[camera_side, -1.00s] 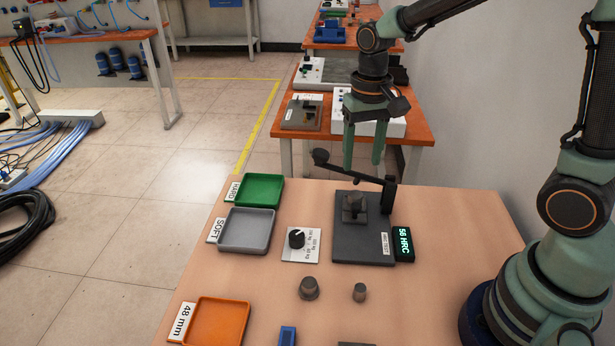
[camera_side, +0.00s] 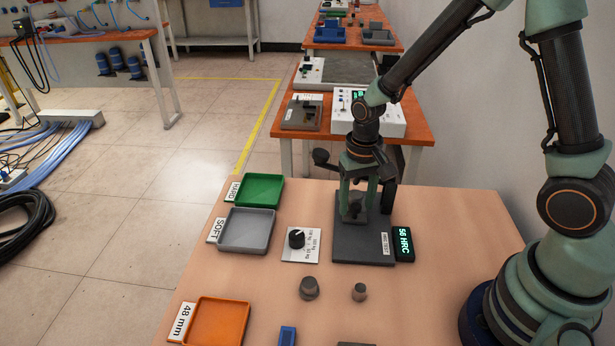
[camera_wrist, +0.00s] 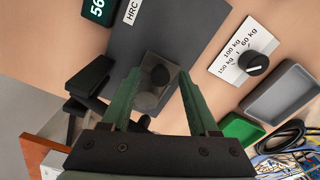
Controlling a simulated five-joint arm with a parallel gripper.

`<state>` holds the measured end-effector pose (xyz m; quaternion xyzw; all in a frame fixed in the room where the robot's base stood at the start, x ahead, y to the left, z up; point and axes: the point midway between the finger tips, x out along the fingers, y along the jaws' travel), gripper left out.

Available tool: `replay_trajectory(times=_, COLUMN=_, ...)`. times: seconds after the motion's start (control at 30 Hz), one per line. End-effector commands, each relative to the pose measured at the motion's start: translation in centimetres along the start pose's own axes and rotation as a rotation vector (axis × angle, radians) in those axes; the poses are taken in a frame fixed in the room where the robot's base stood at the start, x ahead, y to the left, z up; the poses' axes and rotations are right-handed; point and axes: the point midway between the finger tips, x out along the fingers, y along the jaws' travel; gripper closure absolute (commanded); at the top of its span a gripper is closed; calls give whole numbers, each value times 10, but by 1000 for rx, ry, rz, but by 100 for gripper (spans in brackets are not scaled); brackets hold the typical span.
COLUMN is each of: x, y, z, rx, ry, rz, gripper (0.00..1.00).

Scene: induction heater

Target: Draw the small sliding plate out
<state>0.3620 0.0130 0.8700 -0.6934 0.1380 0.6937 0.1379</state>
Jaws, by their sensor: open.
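I cannot make out a small sliding plate in either view. My gripper (camera_side: 358,208) is open and lowered over the dark hardness tester (camera_side: 362,245). Its two green fingers stand on either side of the small grey block with a dark round piece on top (camera_wrist: 152,97), on the tester's base. In the wrist view, the gripper (camera_wrist: 159,76) has a gap between each finger and the round piece; I cannot tell whether anything touches. The tester's lever ends in a dark ball (camera_side: 320,156); its arm and upright are partly hidden behind my gripper.
A display reading 56 HRC (camera_side: 403,243) sits right of the tester. A load dial (camera_side: 297,239) stands left of it. Green (camera_side: 262,176), grey (camera_side: 229,246) and orange (camera_side: 238,299) trays line the left. Two metal cylinders (camera_side: 309,290) (camera_side: 360,292) stand in front.

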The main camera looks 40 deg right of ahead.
Motion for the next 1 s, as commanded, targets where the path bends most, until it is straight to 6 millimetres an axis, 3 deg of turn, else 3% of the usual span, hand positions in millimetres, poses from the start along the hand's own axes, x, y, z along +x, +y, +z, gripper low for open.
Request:
replay_trajectory(times=0.13, x=0, y=0, z=0, rx=0, ry=0, rz=0, gripper=39)
replay_trajectory(times=0.17, x=0, y=0, z=0, rx=0, ry=0, rz=0, gripper=47)
replay_trajectory(times=0.3, x=0, y=0, z=0, rx=0, ry=0, rz=0, gripper=100)
replay_trajectory(times=1.0, x=-1, y=0, z=0, rx=0, ry=1, rz=0, gripper=100)
